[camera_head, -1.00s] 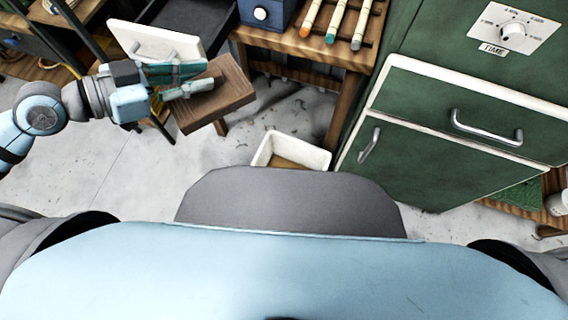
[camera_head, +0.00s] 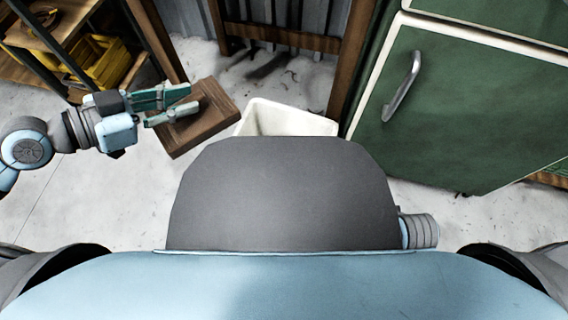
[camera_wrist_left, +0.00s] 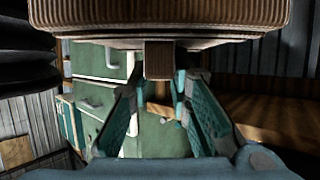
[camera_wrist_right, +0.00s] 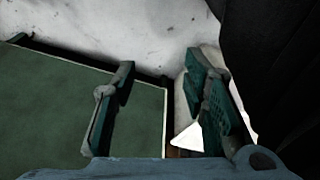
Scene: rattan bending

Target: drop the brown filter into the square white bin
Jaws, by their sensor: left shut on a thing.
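The brown filter (camera_head: 205,122), a flat square block, is held by my left gripper (camera_head: 188,101) in the head view, above the floor and left of the bin. In the left wrist view the filter (camera_wrist_left: 160,15) fills the top, and its small brown tab (camera_wrist_left: 158,60) sits between the fingers. The square white bin (camera_head: 285,120) stands on the floor just beyond my body, which hides its near part. Its inside bottom is hidden. My right gripper (camera_wrist_right: 160,65) shows only in its wrist view, with fingers apart and nothing seen between them.
A green cabinet (camera_head: 450,105) with a metal handle (camera_head: 402,86) stands right of the bin. A wooden table frame (camera_head: 285,38) is behind it. A shelf with yellow items (camera_head: 105,62) is at upper left. Pale floor (camera_head: 90,190) is clear at the left.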

